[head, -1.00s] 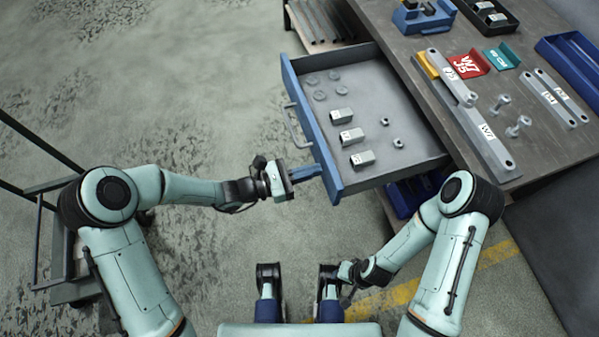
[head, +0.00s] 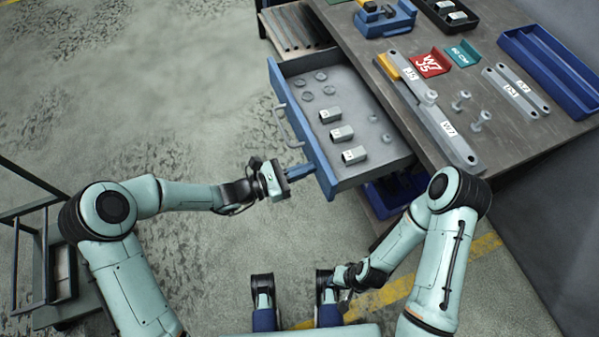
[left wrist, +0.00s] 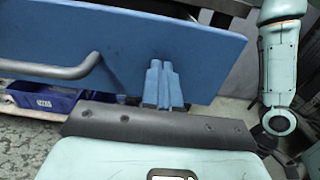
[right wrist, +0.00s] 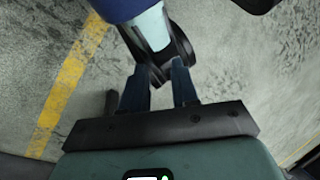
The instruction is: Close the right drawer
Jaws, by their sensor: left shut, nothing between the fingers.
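The open drawer (head: 352,97) has a blue front (head: 302,130) and a grey inside, and sticks out from the workbench. Its grey bar handle (head: 290,124) is on the front and also shows in the left wrist view (left wrist: 50,70). My left gripper (head: 306,170) is shut and empty, its fingertips at the near end of the blue front, beside the handle. In the left wrist view the fingers (left wrist: 158,76) meet the front and seem to touch it. My right gripper (right wrist: 160,78) is open and empty, low over the floor, away from the drawer.
The drawer holds hex blocks (head: 341,133), nuts and round discs. The workbench top (head: 440,30) bears grey bars, bolts, coloured brackets and blue trays (head: 552,62). A blue bin (head: 400,190) sits below the drawer. A cart (head: 30,250) stands at left; floor before the drawer is clear.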

